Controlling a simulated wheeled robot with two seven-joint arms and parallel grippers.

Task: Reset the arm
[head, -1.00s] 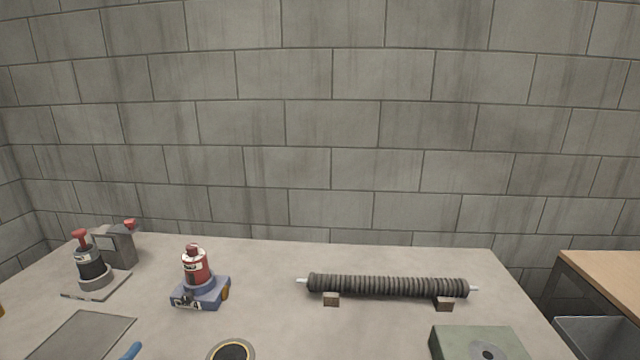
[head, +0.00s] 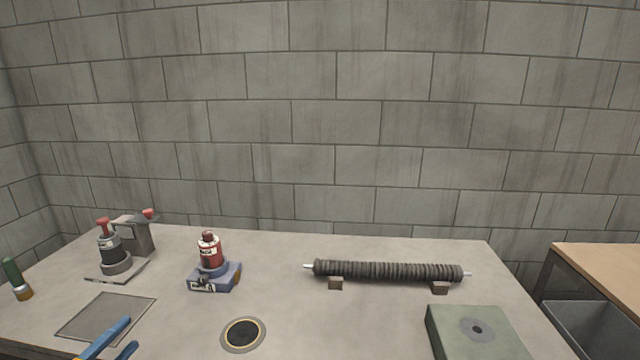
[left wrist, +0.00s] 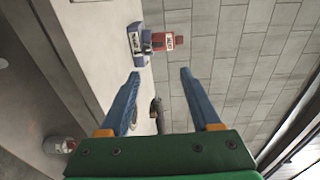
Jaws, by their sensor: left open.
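My left gripper (head: 128,337) shows its blue fingers at the bottom left of the head view, over the front edge of the grey plate. In the left wrist view the two blue fingers of the left gripper (left wrist: 159,73) are apart with nothing between them. A dark ribbed mesh tube (head: 390,271) with pale rod ends lies level across two small brown blocks at the right of the table. My right gripper is in neither view.
On the table (head: 300,315) stand a red bottle (head: 209,252) on a blue base (head: 216,277), a black device (head: 114,252), a green-handled item (head: 13,278), a flat grey plate (head: 105,317), a ringed dark disc (head: 243,334) and a green block (head: 478,334). A grey bin (head: 600,330) is at right.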

